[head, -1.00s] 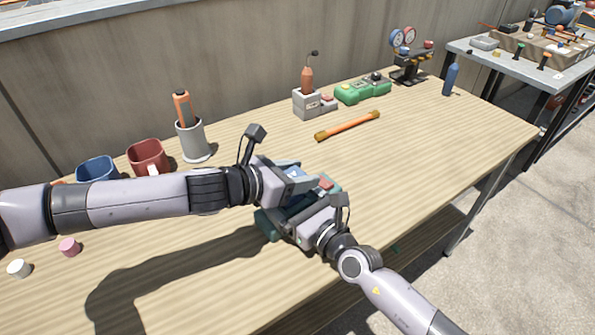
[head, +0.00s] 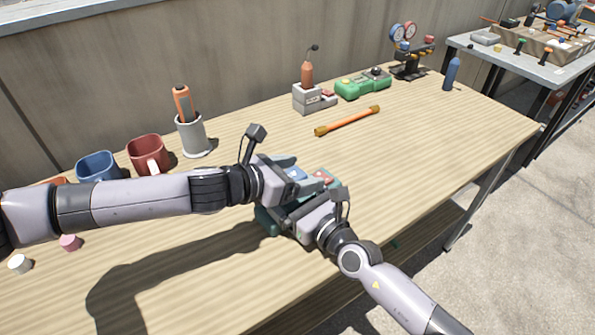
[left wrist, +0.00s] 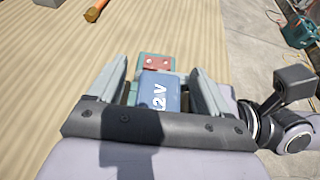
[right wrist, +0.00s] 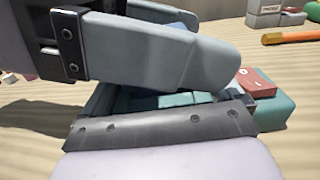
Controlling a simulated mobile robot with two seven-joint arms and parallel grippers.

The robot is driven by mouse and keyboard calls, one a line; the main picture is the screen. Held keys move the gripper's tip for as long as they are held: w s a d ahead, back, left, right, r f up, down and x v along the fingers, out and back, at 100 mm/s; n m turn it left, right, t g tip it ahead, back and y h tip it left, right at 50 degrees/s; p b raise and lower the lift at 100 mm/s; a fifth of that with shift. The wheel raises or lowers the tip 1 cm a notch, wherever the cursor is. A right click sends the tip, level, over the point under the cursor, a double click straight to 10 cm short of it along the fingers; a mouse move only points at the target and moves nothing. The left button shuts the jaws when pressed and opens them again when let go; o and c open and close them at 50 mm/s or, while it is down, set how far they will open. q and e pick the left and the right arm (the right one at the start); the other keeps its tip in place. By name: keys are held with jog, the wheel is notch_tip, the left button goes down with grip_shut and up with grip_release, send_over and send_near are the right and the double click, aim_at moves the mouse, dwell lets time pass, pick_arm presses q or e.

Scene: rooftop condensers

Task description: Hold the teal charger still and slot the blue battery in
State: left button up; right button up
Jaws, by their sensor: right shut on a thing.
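The teal charger (head: 267,222) sits on the table between my two grippers, mostly covered by them. Its red end block (left wrist: 155,63) shows in the left wrist view. The blue battery (left wrist: 160,92), with white lettering, lies at the charger, between the fingers of my left gripper (left wrist: 158,70). Those fingers stand apart, with a gap on each side of the battery. My right gripper (head: 287,211) is shut on the charger, whose teal end (right wrist: 276,113) shows in the right wrist view. Whether the battery is fully seated is hidden.
An orange bar (head: 347,121) lies behind the charger. A grey holder (head: 308,99), a green case (head: 362,85) and a gauge stand (head: 408,60) are at the back. Mugs (head: 148,154) and a cup (head: 193,138) stand left.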

pick_arm(q)
jog(key=v, duration=1.2)
jog(key=shift+r, duration=0.1)
pick_arm(e)
jog(key=o, duration=1.1)
jog(key=p+v, duration=0.1)
jog(key=v, duration=0.6)
jog(key=shift+s+d+p, duration=0.2)
jog(key=shift+s+p, duration=0.05)
jog(key=shift+p, duration=0.15)
jog(key=shift+s+d, duration=0.45)
jog(key=shift+s, duration=0.1)
pick_arm(q)
jog(key=shift+r, duration=0.9)
